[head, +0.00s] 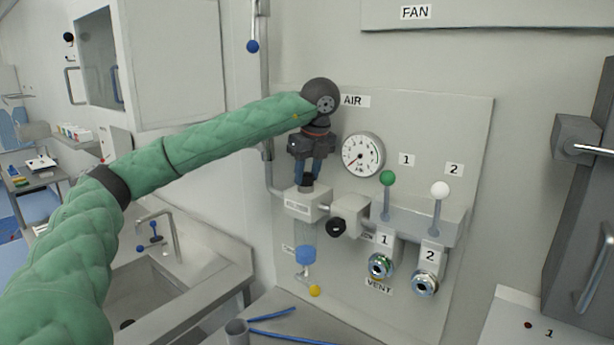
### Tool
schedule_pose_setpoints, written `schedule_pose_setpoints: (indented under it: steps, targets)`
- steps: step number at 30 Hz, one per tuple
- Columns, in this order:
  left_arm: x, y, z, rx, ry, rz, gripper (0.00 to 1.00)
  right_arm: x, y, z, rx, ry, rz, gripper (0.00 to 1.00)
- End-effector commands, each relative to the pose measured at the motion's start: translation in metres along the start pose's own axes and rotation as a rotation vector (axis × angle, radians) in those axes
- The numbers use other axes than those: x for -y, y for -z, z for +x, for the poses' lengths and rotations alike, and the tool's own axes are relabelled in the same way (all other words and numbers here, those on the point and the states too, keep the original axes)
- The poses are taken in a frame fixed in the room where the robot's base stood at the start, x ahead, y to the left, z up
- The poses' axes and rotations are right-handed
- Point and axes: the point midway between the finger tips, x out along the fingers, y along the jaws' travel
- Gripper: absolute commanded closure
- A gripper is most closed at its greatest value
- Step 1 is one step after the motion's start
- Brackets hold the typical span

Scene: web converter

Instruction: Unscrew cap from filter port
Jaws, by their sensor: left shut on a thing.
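My left arm reaches in from the left, and its gripper (309,172) points down over the filter block (306,205) on the wall panel. The gripper's blue fingers are shut on a dark cap (306,182) at the top of the block. The cap is partly hidden between the fingers. I cannot tell whether the cap still touches the port below it. My right gripper is not in view.
Right of the block are a black knob (337,226), a pressure gauge (362,155), a green-knobbed lever (387,179), a white-knobbed lever (439,190) and two metal vent fittings (380,266). A yellow ball (315,291) sits below. A sink (165,285) is at lower left.

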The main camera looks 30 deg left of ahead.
Motion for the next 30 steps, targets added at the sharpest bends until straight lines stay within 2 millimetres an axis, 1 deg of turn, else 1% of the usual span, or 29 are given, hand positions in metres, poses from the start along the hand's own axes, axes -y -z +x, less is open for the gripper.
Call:
schedule_pose_setpoints:
  steps: [1,15,30]
  targets:
    - [0.000,-0.001,-0.002,0.000,-0.005,-0.015,0.98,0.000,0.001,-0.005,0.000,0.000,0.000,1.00]
    - [0.001,-0.001,-0.002,0.000,-0.044,-0.165,0.98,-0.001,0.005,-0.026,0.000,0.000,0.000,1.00]
    - [0.001,0.000,0.000,0.000,-0.052,-0.199,0.98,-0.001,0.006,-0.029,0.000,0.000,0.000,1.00]
